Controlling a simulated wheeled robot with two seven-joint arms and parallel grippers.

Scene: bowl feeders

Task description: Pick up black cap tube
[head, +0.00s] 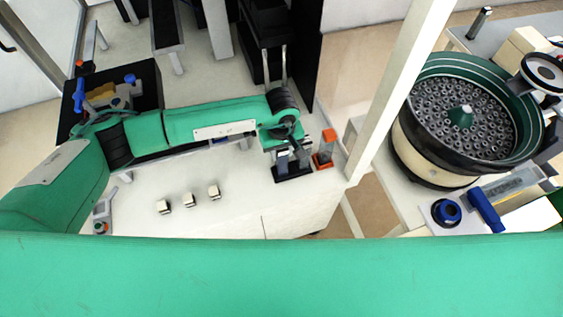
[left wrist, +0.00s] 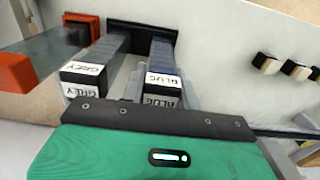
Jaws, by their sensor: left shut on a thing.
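Two dark upright tubes with black caps stand side by side on a black base (head: 295,176). In the left wrist view one cap is labelled BLUE (left wrist: 161,90) and the other GREY (left wrist: 84,78). My left gripper (head: 288,155) points down over them, its light grey fingers on both sides of the BLUE tube in the wrist view, shut on it. The fingertips are mostly hidden. The black base (left wrist: 142,36) shows beyond the tubes. My right gripper is not in view.
A clear tube with an orange cap (head: 329,135) stands close to the right of the black base. Several small black-and-white blocks (head: 189,200) lie left on the white table (head: 235,210). A white post (head: 400,80) and a bowl feeder (head: 465,120) stand further right.

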